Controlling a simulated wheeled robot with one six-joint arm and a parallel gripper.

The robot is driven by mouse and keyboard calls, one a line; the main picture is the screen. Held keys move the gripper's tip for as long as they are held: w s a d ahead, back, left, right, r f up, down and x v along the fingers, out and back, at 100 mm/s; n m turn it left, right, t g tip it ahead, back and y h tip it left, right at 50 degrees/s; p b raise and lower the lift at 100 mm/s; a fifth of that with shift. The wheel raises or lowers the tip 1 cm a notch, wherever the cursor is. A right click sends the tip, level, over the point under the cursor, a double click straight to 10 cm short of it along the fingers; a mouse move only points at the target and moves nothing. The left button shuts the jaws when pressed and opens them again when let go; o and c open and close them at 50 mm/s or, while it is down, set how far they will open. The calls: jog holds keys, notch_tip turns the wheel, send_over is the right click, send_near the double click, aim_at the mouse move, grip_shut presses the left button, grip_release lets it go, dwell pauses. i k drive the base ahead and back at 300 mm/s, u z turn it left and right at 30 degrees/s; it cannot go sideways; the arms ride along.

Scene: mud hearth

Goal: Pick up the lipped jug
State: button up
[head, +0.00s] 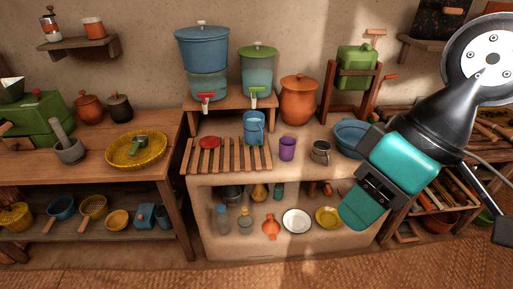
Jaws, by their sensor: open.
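A blue jug (254,128) with a handle looks to be the lipped jug. It stands upright at the back of the slatted wooden rack (228,156), in front of the water dispensers' stand; its lip is too small to make out. My gripper (360,213), teal with dark parts, hangs at the right, in front of the counter. It is open and empty, well to the right of the jug and apart from it.
A purple cup (287,148), a metal mug (321,152) and a blue basin (351,137) stand between jug and gripper. A red lid (210,142) lies on the rack. Blue (202,50) and green (259,65) dispensers and an orange clay pot (299,101) stand behind.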

aim_at(256, 130)
jog(key=z, duration=0.1)
jog(key=k, duration=0.4)
jog(key=u, duration=1.25)
jog(key=i, duration=1.6)
jog(key=z, duration=1)
jog(key=i, duration=0.7)
jog(key=z, duration=0.75)
